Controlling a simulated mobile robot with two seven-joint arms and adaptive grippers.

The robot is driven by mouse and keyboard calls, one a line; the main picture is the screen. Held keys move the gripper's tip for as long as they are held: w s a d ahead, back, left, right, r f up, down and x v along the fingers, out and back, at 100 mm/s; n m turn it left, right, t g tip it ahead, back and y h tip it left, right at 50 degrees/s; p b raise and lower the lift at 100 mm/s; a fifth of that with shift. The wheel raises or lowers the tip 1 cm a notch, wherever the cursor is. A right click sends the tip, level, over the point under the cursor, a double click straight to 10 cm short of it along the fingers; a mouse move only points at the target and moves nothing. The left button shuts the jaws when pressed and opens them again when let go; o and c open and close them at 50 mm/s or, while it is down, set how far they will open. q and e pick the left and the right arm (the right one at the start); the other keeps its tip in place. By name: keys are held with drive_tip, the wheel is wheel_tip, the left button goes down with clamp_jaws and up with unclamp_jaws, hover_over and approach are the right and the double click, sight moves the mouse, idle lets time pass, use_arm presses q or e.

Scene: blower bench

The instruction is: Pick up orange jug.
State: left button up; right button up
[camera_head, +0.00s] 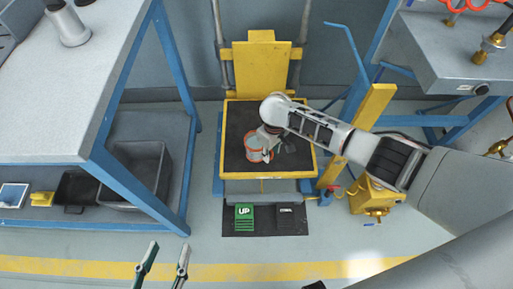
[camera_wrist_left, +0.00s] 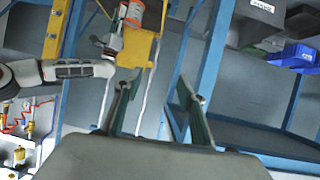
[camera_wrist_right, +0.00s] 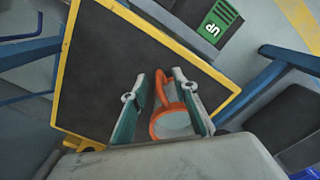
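The orange jug (camera_head: 252,143), pale inside with an orange rim, stands on the dark top of the yellow lift platform (camera_head: 233,173). In the right wrist view the jug (camera_wrist_right: 173,124) lies between the fingers of my right gripper (camera_wrist_right: 160,78), its orange handle in the gap. These fingers are apart, and I see no clear grip on the handle. In the head view my right gripper (camera_head: 272,150) is at the jug's right side and partly hidden by its own wrist. My left gripper (camera_head: 168,249) is open and empty, low in the view, away from the platform.
A blue-framed workbench (camera_head: 95,80) stands at left, with a grey bin (camera_head: 150,160) on its lower shelf. A second grey bench (camera_head: 450,60) is at the upper right. A yellow post (camera_head: 365,120) stands right of the platform. The platform top around the jug is clear.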

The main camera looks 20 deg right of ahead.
drive_tip(key=f, duration=0.1)
drive_tip(key=s+f, duration=0.1)
drive_tip(key=f, duration=0.1)
drive_tip(key=shift+d+b, duration=0.1)
drive_tip(key=shift+b, duration=0.2)
drive_tip(key=shift+w+f, duration=0.2)
drive_tip(key=shift+f, duration=0.1)
drive_tip(key=shift+w+r, duration=0.15)
drive_tip(key=shift+r, duration=0.05)
drive_tip(key=shift+w+r, duration=0.15)
drive_tip(key=shift+r, duration=0.1)
drive_tip(key=shift+c, duration=0.3)
use_arm(q)
drive_tip(key=shift+s+d+f+n, duration=0.15)
drive_tip(key=shift+d+n, duration=0.55)
drive_tip(key=shift+d, duration=0.2)
use_arm(e)
clamp_jaws()
